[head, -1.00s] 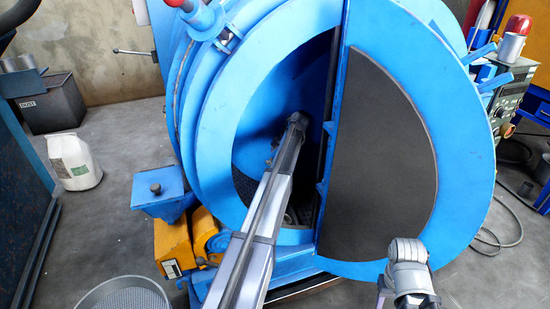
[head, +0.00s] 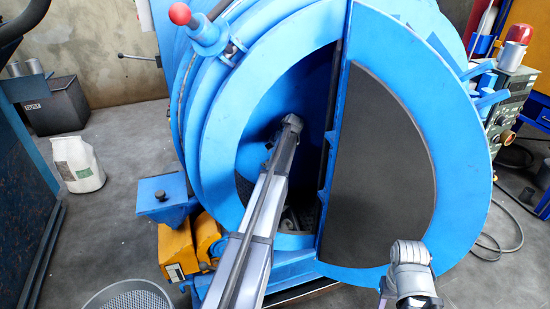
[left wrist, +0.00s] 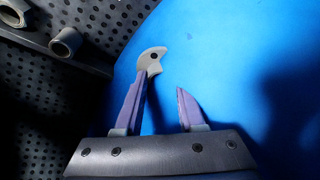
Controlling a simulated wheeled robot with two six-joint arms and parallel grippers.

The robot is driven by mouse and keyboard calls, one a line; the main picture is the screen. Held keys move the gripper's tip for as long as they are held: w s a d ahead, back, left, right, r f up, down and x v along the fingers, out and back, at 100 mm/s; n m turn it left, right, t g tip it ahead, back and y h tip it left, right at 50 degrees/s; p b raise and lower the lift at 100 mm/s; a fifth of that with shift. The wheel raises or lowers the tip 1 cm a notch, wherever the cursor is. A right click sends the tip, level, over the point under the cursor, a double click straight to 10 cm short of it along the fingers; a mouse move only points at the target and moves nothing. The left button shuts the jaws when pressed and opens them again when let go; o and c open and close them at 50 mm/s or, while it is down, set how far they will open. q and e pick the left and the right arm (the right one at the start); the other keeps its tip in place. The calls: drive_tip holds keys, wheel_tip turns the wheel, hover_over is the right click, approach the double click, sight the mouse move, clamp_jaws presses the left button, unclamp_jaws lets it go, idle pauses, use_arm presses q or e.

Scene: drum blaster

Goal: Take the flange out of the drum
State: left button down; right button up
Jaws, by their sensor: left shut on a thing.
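The blue drum (head: 225,130) stands open on its left half; a dark half-round panel (head: 385,165) covers the right half. My left arm reaches through the opening, and its gripper is hidden inside in the head view. In the left wrist view my left gripper (left wrist: 166,72) shows two purple fingers, shut on a small grey piece with a dark hole, which looks like the flange (left wrist: 152,57). It shows at the left fingertip against the blue drum wall; its full shape is unclear.
Several grey tubular parts (left wrist: 66,42) lie on the dark perforated drum lining (left wrist: 50,110). A round mesh basket (head: 128,298) stands at bottom left. A blue hopper (head: 160,193) and yellow motor (head: 177,250) sit beside the drum.

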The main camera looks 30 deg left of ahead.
use_arm(q)
drive_tip(key=s+a, duration=0.5)
drive_tip(key=s, duration=0.1)
drive_tip(key=shift+a+r, duration=0.2)
drive_tip(key=shift+r, duration=0.1)
drive_tip(key=shift+s, duration=0.15)
